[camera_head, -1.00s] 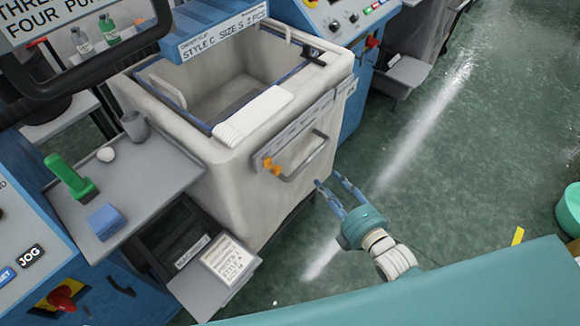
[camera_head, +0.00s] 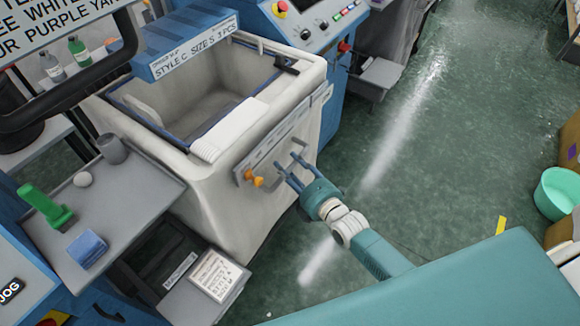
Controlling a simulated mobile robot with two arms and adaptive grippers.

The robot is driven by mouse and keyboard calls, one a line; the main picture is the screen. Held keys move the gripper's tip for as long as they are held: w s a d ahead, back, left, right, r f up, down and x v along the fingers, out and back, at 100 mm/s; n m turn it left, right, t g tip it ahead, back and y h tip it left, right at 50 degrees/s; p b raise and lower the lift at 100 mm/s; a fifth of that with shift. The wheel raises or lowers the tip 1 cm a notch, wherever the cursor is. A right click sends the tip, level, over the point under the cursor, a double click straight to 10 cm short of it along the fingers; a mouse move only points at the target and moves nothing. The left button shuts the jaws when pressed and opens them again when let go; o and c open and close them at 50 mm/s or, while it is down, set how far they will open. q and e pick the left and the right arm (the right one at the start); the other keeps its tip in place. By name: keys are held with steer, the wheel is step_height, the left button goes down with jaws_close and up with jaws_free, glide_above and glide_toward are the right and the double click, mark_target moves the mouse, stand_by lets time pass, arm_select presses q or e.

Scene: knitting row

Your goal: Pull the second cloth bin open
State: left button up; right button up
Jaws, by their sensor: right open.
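A cream cloth bin (camera_head: 225,205) stands between the blue machines, its open top showing an empty-looking inside. A grey handle strip with a bar handle (camera_head: 262,170) runs along its front face. Orange knobs (camera_head: 254,179) sit at the strip's left end. I cannot tell from its label whether this is the second bin. My right gripper (camera_head: 286,162) is open in front of the bin, its two blue fingers at the handle and partly covering it. I cannot tell whether they touch it. My left gripper is out of view.
A folded white knit piece (camera_head: 228,130) lies over the bin's front rim. A grey side shelf (camera_head: 120,195) holds a green tool and a blue block. Green floor (camera_head: 440,170) is free at the right.

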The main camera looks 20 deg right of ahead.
jaws_close()
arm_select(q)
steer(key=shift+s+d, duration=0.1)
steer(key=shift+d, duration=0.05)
arm_select(e)
steer(key=shift+s, duration=0.1)
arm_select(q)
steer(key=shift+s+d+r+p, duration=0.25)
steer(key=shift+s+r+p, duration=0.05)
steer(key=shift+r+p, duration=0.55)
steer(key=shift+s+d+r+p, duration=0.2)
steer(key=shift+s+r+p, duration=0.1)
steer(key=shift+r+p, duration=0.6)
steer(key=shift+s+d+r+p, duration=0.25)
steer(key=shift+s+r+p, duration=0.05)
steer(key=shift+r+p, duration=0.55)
arm_select(e)
steer(key=s+d, duration=1)
steer(key=s, duration=0.3)
steer(key=s+d, duration=1)
steer(key=s, duration=0.3)
steer(key=shift+d, duration=0.15)
steer(key=shift+f, duration=0.1)
jaws_free()
